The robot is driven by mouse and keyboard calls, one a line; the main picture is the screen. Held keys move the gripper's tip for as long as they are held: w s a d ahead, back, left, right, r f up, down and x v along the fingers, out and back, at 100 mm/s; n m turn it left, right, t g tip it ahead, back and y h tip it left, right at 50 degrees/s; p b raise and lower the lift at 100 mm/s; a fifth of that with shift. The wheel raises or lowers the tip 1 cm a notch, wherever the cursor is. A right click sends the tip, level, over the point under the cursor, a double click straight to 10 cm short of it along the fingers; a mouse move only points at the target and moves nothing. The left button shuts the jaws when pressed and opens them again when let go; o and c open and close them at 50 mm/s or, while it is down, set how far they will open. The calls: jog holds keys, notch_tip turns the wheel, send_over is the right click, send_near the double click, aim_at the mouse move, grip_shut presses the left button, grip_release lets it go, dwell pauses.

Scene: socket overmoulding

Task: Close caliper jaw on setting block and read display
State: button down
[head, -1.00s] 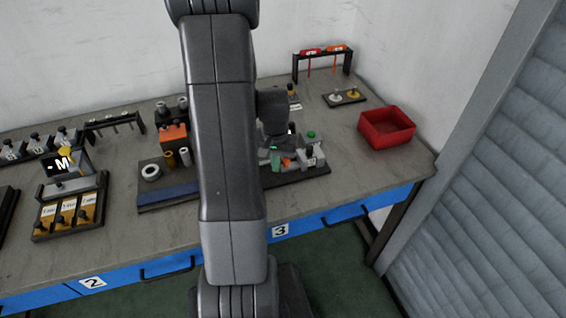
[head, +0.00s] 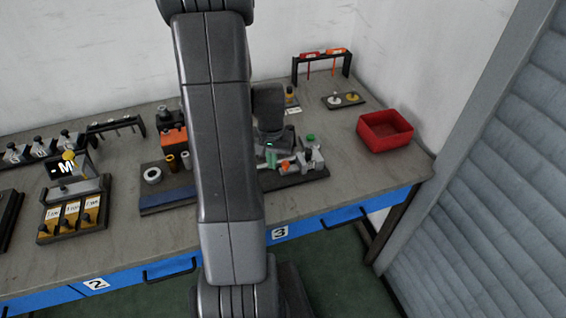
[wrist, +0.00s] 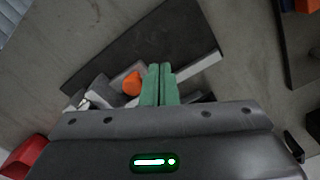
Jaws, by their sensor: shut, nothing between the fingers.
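My gripper (wrist: 160,72) has two green fingers, shut together with nothing between them. In the head view my gripper (head: 270,160) is low over the caliper station, partly behind my arm. In the wrist view the fingers are just right of an orange knob (wrist: 132,83) and over a pale bar (wrist: 203,67), which looks like the caliper beam. I cannot tell whether they touch it. The grey caliper fixture (head: 312,160) stands on a dark base plate (head: 298,179); the plate also shows in the wrist view (wrist: 125,50). I cannot make out the setting block, jaw gap or display reading.
A red bin (head: 385,131) stands right of the fixture. Behind are a rack with red and orange tools (head: 323,57) and a small dark tray (head: 343,100). Left are a ring (head: 152,175), an orange block (head: 173,139) and an "M" stand (head: 75,190). Bench between fixture and bin is clear.

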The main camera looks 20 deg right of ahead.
aim_at(273, 176)
notch_tip(273, 176, up, 5)
jog(key=p, duration=0.3)
jog(key=shift+f, duration=0.15)
notch_tip(273, 176, down, 8)
jog(key=b, duration=0.5)
jog(key=shift+b, duration=0.4)
